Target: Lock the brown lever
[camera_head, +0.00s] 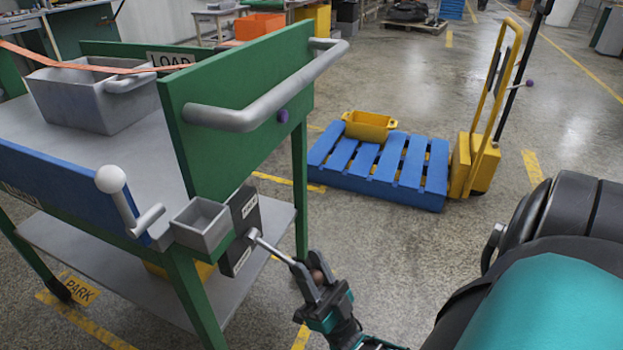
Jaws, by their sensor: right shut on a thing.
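The brown lever (273,248) is a thin grey rod. It comes out of a dark plate (238,262) on the cart's corner and slopes down to the right. The plate carries a small label at its top and another at its bottom, too small to read surely. My right gripper (308,274) is shut on the lever's brown end knob, which shows partly between the fingers. My left gripper is not in view.
The green cart (240,85) has a grey handle bar (270,105), a grey bin (90,98) on top and a white-knobbed lever (112,180) at its blue side. A small grey box (201,222) sits beside the plate. A blue pallet (385,165) with a yellow jack (472,160) stands behind. Floor between is clear.

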